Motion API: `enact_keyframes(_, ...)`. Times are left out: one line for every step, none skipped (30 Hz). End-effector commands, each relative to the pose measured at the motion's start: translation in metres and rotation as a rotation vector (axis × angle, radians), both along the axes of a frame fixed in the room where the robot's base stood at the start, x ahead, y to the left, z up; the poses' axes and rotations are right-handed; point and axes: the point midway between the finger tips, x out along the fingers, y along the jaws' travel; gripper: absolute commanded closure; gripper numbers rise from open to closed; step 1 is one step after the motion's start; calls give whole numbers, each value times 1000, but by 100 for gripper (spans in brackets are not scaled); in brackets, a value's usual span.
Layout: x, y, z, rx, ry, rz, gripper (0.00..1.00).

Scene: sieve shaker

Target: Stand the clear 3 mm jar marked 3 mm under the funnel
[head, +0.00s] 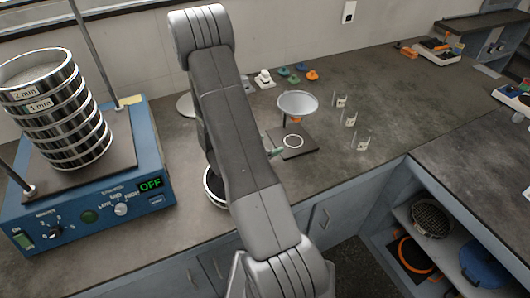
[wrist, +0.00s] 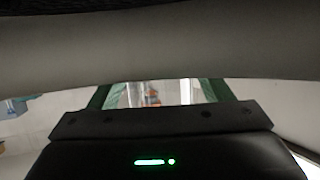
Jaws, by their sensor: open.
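Three small clear jars with labels stand on the bench right of the funnel: a far one (head: 340,100), a middle one (head: 349,119) and a near one (head: 362,143). Their labels are too small to read, so I cannot tell which is the 3 mm jar. The pale funnel (head: 298,103) is held above a dark base plate (head: 309,148) with a white ring (head: 293,142); no jar stands on the ring. My gripper (wrist: 160,93) shows green fingers set apart in the wrist view, with no jar between them. In the head view my arm mostly hides it.
A blue sieve shaker (head: 120,208) with stacked sieves (head: 62,115) and an OFF display stands left. A metal round rim (head: 213,188) is partly behind my arm. Small coloured items (head: 296,77) lie behind the funnel. A large grey band (wrist: 160,50) blocks much of the wrist view.

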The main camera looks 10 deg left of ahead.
Motion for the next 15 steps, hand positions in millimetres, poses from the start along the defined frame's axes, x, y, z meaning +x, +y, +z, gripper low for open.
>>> enact_keyframes(0,0,0,0,0,0,27)
enact_keyframes(0,0,0,0,0,0,27)
enact_keyframes(0,0,0,0,0,0,27)
enact_keyframes(0,0,0,0,0,0,31)
enact_keyframes(0,0,0,0,0,0,37)
enact_keyframes(0,0,0,0,0,0,45)
enact_keyframes(0,0,0,0,0,0,51)
enact_keyframes(0,0,0,0,0,0,57)
enact_keyframes(0,0,0,0,0,0,65)
enact_keyframes(0,0,0,0,0,0,71)
enact_keyframes(0,0,0,0,0,0,76)
enact_keyframes(0,0,0,0,0,1,80)
enact_keyframes(0,0,0,0,0,0,80)
enact_keyframes(0,0,0,0,0,1,80)
enact_keyframes(0,0,0,0,-1,1,80)
